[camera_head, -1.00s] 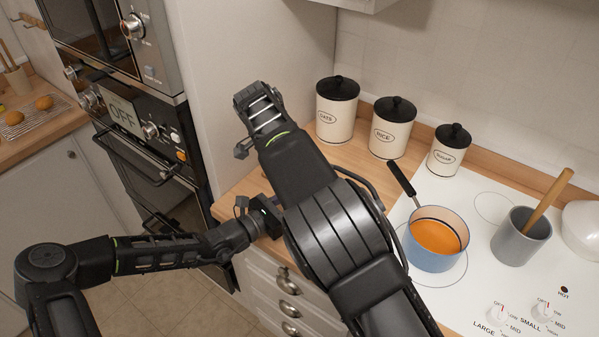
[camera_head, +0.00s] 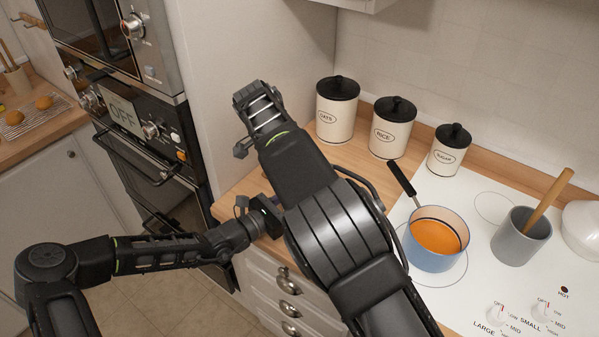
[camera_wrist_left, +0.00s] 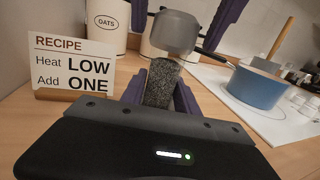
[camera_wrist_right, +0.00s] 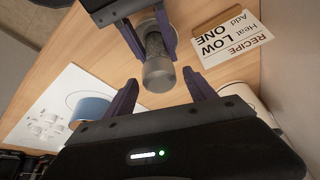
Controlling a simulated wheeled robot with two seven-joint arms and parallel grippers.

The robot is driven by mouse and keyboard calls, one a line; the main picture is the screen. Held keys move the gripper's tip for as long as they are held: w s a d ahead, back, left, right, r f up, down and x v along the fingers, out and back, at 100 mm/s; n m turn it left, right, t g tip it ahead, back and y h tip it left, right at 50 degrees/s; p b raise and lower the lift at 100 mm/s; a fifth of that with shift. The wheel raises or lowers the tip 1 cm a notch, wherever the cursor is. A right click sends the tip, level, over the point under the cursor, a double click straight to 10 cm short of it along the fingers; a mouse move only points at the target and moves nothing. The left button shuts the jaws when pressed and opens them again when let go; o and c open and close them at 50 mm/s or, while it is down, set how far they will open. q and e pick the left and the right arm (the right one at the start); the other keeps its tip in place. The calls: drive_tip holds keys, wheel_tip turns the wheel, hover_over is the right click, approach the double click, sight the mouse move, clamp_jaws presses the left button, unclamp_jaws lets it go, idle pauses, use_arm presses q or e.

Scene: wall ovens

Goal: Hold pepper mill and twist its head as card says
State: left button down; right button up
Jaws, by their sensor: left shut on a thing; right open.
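The pepper mill has a dark speckled body (camera_wrist_left: 161,84) and a grey head (camera_wrist_left: 175,32). My left gripper (camera_wrist_left: 158,92) is shut on the body and holds the mill upright near the counter. My right gripper (camera_wrist_right: 161,92) is open, its purple fingers on either side of the head with gaps visible in the right wrist view. The recipe card (camera_wrist_left: 72,65) stands on a wooden base beside the mill and reads "Heat LOW, Add ONE"; it also shows in the right wrist view (camera_wrist_right: 232,37). In the head view my right arm hides the mill and card.
A blue pot (camera_head: 436,240) of orange soup stands on the white hob (camera_head: 470,290), near the LARGE and SMALL knobs (camera_head: 499,314). A grey crock (camera_head: 521,238) holds a wooden tool. Canisters of oats (camera_head: 336,112), rice (camera_head: 392,130) and sugar (camera_head: 449,152) line the wall. The oven display (camera_head: 121,112) reads OFF.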

drive_tip(key=shift+a+r, duration=0.15)
drive_tip(key=shift+r, duration=0.2)
drive_tip(key=s+a, duration=0.6)
drive_tip(key=a, duration=0.4)
drive_tip(key=shift+s+a, duration=0.15)
drive_tip(key=shift+s, duration=0.1)
drive_tip(key=shift+r, duration=0.1)
use_arm(q)
drive_tip(key=c, duration=0.8)
unclamp_jaws()
drive_tip(key=shift+c, duration=0.2)
drive_tip(key=shift+a, duration=0.1)
drive_tip(key=v, duration=1.2)
